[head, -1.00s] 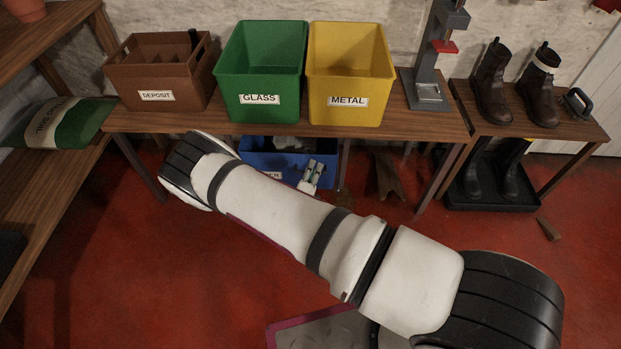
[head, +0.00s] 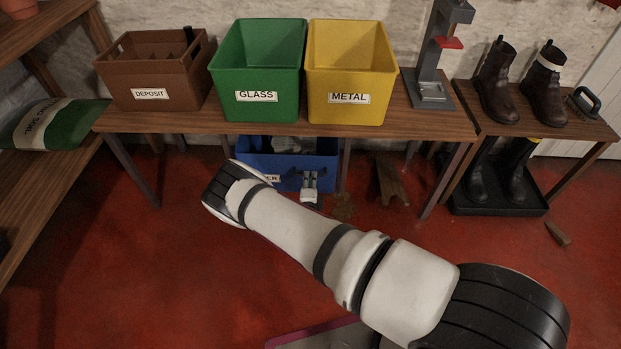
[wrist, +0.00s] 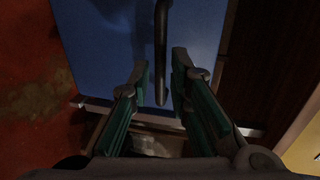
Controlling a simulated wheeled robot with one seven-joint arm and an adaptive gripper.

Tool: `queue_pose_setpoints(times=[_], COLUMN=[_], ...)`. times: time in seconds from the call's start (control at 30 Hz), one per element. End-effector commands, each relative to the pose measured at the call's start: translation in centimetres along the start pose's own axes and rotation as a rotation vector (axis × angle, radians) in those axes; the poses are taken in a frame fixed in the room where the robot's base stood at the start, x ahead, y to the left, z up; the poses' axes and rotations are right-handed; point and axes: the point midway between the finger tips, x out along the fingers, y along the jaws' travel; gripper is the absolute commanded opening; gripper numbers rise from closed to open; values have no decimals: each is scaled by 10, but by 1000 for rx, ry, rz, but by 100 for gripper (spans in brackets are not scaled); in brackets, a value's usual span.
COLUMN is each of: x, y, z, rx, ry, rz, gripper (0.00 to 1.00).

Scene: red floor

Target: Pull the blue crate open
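The blue crate (head: 325,160) sits under the table in the head view, with a partly hidden white label on its front. My arm hides part of its lower left. Its blue face (wrist: 95,40) fills the upper wrist view, with a dark bar-shaped handle (wrist: 161,45) on it. My gripper (head: 310,180) is at the crate's front, right of the label. In the wrist view my gripper (wrist: 160,68) is open, with one finger on each side of the handle and a gap showing beside it. Whether a finger touches the handle is unclear.
A green GLASS bin (head: 258,70), a yellow METAL bin (head: 350,70) and a brown DEPOSIT crate (head: 155,75) stand on the table (head: 200,122) above. Table legs flank the blue crate. A brown wooden object (head: 390,182) lies to its right. Red floor in front is clear.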

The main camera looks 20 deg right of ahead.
Motion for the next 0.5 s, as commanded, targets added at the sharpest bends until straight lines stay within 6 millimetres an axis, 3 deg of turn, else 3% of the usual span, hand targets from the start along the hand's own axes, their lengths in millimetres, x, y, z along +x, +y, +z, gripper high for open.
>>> queue_pose_setpoints(times=[0.2, 0.5], x=[28, 35], y=[1, 0], z=[-1, 0], rx=[2, -1], ry=[2, 0], rz=[-1, 0], gripper=[18, 18])
